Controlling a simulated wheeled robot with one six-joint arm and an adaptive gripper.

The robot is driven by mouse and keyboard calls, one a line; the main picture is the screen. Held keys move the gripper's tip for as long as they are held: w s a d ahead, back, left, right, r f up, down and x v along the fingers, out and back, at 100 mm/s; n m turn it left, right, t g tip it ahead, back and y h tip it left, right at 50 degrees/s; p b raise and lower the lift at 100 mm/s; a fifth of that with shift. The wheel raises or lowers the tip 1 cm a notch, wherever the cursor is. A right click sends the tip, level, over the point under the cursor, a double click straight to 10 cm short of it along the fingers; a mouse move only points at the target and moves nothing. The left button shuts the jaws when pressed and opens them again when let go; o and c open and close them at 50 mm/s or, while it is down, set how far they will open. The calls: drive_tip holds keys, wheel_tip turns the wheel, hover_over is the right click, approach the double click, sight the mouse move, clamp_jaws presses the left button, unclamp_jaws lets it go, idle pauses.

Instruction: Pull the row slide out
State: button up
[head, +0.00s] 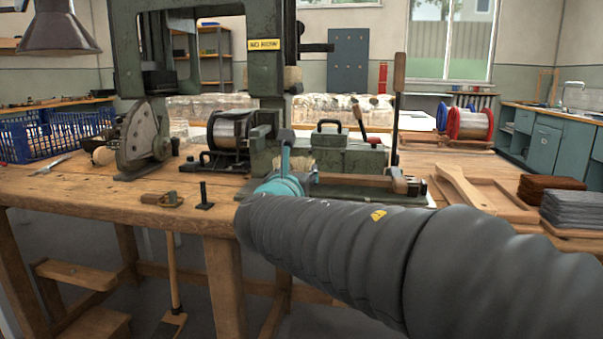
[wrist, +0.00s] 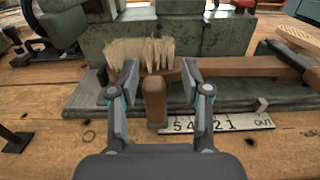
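The row slide's wooden handle (wrist: 155,102) sticks out toward me at the centre of the wrist view, in front of a brush block with pale bristle tufts (wrist: 140,53). My gripper (wrist: 157,82) is open, with one finger on each side of the handle and gaps left and right; neither finger seems to touch it. A white scale plate (wrist: 222,124) with numbers and the word OUT lies beside the handle. In the head view my gripper (head: 284,178) is at the machine's front, mostly hidden by my arm, and the handle is hidden there.
The green tufting machine (head: 265,75) stands behind on the wooden bench (head: 90,192). A wooden bar (head: 350,181) runs right from the slide. A black upright peg (head: 204,196) and a small wooden piece (head: 162,199) are at front left. A wooden paddle (head: 458,185) lies right.

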drive_tip(key=shift+s+a, duration=0.1)
drive_tip(key=shift+s, duration=0.05)
drive_tip(key=shift+s, duration=0.3)
drive_tip(key=s+a, duration=0.1)
drive_tip(key=s, duration=1)
